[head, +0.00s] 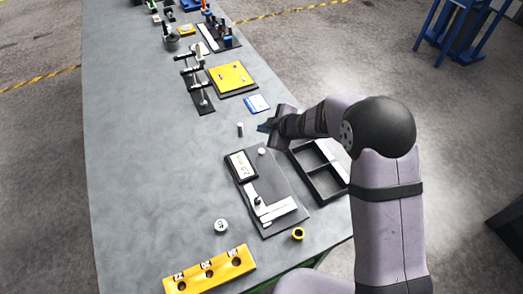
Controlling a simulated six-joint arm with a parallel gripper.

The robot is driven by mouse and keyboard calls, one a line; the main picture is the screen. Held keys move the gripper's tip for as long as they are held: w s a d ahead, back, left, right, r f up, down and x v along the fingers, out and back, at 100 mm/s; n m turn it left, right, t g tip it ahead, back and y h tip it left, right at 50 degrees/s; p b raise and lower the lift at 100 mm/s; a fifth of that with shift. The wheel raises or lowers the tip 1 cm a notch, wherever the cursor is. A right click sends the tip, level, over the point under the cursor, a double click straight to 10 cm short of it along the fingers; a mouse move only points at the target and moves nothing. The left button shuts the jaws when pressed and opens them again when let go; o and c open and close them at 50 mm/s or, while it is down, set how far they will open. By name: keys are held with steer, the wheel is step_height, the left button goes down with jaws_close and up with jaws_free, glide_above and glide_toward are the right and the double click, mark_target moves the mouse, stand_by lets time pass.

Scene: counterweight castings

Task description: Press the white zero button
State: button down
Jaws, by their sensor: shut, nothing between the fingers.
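A dark plate (279,184) lies on the grey bench in the head view and carries a white label or display panel (242,166) with small unreadable marks. A small round white button (262,151) sits at the plate's far edge, right of the panel. An L-shaped pale metal piece (279,210) and a small dark-and-white post are on the plate's near part. My gripper (264,127) is shut and empty, beyond the white button in the picture and apart from it. Its fingers point left; its height above the bench is hard to tell.
A small grey cylinder (240,129) stands just left of my gripper. A black divided tray (321,173) lies right of the plate, below my arm. A yellow block with holes (210,270), a round weight (221,226) and a yellow ring (298,234) are nearer. The bench's left side is clear.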

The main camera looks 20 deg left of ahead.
steer(key=shift+f, duration=0.1)
step_height(320, 180, down, 7)
steer(key=b, duration=0.7)
steer(key=shift+f+b, duration=0.8)
steer(key=shift+b, duration=0.05)
steer(key=shift+f+b, duration=0.55)
steer(key=shift+f, duration=0.4)
stand_by(2.2)
steer(key=shift+r, duration=0.1)
steer(key=shift+r+p, duration=0.85)
steer(key=shift+p, duration=0.2)
step_height(320, 180, up, 5)
steer(key=p, duration=0.5)
stand_by(0.6)
